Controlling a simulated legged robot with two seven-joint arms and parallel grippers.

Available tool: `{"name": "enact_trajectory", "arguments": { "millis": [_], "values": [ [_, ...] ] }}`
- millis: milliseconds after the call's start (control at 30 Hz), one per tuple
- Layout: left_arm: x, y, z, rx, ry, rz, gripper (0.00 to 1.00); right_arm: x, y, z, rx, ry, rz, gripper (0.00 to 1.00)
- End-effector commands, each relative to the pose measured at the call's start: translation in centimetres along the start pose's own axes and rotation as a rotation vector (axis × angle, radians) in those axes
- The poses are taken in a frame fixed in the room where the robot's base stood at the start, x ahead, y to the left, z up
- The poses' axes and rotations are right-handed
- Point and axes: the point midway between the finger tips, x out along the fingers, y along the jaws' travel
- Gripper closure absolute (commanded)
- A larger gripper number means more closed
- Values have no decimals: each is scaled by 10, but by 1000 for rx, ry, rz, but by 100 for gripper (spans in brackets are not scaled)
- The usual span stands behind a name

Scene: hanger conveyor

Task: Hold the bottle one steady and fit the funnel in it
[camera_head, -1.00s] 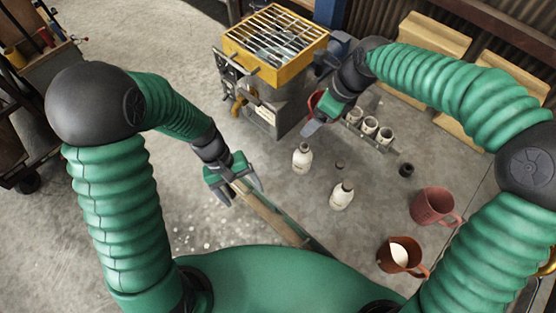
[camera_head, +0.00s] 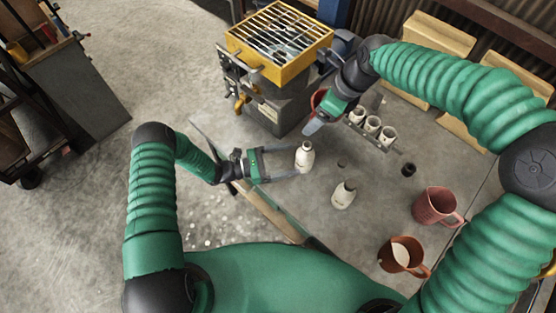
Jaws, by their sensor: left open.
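Two white bottles stand upright on the grey table; one bottle (camera_head: 305,158) is near the middle and the other bottle (camera_head: 343,196) is lower right. My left gripper (camera_head: 294,160) is open, its fingers pointing right at the middle bottle, with the tips close to its sides. I cannot tell if they touch it. My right gripper (camera_head: 318,119) is above the table, up and right of that bottle. A red rounded piece (camera_head: 318,98), perhaps the funnel, shows beside it, mostly hidden. Whether the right jaws are shut on it is unclear.
A yellow-framed grate (camera_head: 278,41) on a machine stands at the back. Several pale cups (camera_head: 372,124) sit in a rack. A pink mug (camera_head: 434,205) and a brown mug (camera_head: 402,255) are at right. Small dark pieces (camera_head: 408,170) lie between.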

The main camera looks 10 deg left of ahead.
Motion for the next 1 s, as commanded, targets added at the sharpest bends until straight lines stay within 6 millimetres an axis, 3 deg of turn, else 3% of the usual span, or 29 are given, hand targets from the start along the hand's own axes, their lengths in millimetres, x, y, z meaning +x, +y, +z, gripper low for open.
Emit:
{"name": "enact_trajectory", "arguments": {
  "millis": [100,300,500,733,1000],
  "values": [
    [30,-2,0,2,0,-6,20,0,0,0,0,0,0,70],
    [69,-2,0,2,1,-6,20,0,0,0,0,1,0,70],
    [85,-1,0,2,1,-3,20,0,0,1,0,0,-1,70],
    [85,-1,0,1,2,-3,20,0,0,1,0,1,0,70],
    [85,-1,0,1,2,-3,55,0,0,0,0,1,0,70]
  ]
}}
